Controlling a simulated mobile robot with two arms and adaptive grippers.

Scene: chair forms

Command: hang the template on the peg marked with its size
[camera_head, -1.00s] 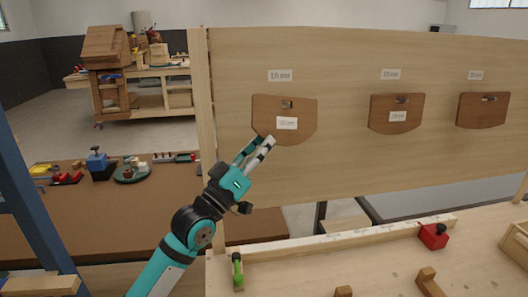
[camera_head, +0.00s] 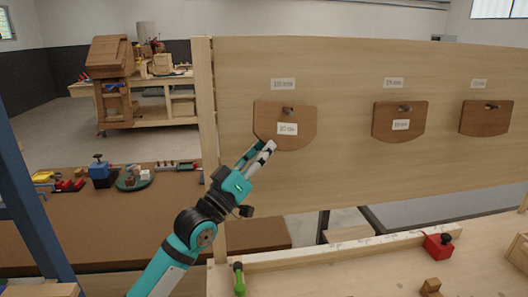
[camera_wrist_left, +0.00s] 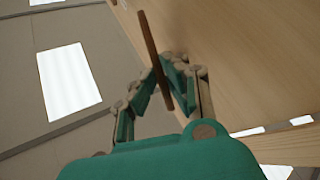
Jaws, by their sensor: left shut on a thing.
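The brown wooden template (camera_head: 285,116), with a slot near its top and a white label (camera_head: 287,129), is upright in front of the left part of the pale board (camera_head: 345,75). My left gripper (camera_head: 268,147) is shut on its lower edge. In the left wrist view, the template (camera_wrist_left: 151,50) is edge-on between my fingers (camera_wrist_left: 166,86), with the board to its right. A dark peg (camera_head: 288,111) shows at the slot; I cannot tell whether it passes through. A size label (camera_head: 283,84) above is too blurred to read surely. My right gripper is not in view.
Two similar templates, a middle one (camera_head: 398,116) and a right one (camera_head: 486,122), are on the board below their own labels. A red clamp (camera_head: 438,245) and a green tool (camera_head: 239,279) are on the bench below. A brown table (camera_head: 130,225) with tools stands at left.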

